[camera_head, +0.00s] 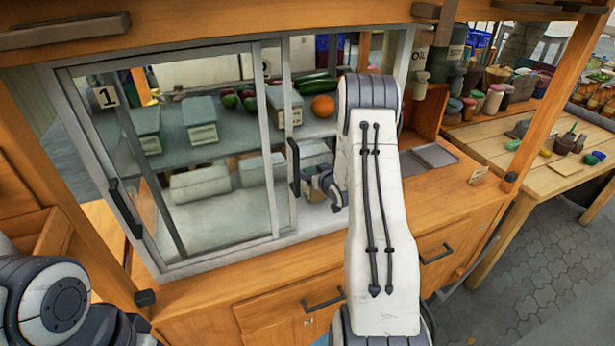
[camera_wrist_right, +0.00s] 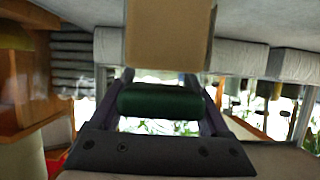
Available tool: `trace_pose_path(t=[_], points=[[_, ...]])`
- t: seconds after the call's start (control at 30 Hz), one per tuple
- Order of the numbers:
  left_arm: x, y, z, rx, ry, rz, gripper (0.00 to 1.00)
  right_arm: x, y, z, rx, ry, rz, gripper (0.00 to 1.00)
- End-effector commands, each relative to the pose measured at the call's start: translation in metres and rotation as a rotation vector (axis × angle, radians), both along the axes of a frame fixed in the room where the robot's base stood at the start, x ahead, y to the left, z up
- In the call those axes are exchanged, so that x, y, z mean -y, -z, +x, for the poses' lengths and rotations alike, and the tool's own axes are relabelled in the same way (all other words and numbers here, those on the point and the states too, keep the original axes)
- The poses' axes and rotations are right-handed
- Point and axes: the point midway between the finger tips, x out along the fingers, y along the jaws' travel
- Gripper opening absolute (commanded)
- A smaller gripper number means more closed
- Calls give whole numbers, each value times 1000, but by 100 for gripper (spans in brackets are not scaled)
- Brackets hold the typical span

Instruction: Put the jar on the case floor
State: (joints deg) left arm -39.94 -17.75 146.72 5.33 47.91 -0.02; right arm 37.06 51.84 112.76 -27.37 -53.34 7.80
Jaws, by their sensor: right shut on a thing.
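My right gripper (camera_head: 330,190) reaches through the open part of the glass case, mostly hidden behind my forearm. In the right wrist view, its two dark fingers (camera_wrist_right: 160,102) are shut on the jar, which has a dark green lid (camera_wrist_right: 160,101) and a tan body (camera_wrist_right: 168,35). The fingers sit at the sides of the lid. The case floor (camera_head: 215,225) is pale and lies below a grey shelf (camera_head: 215,155). I cannot tell whether the jar touches the floor. My left gripper is out of view; only its arm shows.
Grey boxes (camera_head: 200,182) lie on the case floor towards the back. The shelf above holds boxes, vegetables and an orange (camera_head: 323,106). Sliding glass doors with black handles (camera_head: 125,207) stand left of my right gripper. Jars (camera_head: 493,99) stand at the right.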

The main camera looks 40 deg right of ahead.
Motion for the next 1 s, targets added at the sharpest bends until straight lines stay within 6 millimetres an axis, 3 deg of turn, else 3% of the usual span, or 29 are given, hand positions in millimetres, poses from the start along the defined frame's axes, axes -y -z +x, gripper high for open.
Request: trace_pose_path(t=[0.33, 0.37, 0.4, 0.73, 1.0], points=[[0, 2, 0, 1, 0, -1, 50, 1, 2, 1, 5, 0, -2, 0], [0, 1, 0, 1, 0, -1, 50, 1, 2, 1, 3, 0, -2, 87], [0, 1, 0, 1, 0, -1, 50, 1, 1, 1, 3, 0, -2, 100], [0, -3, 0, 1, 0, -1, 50, 1, -3, 0, 3, 1, -2, 100], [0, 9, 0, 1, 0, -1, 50, -8, -19, -43, 3, 3, -3, 100]])
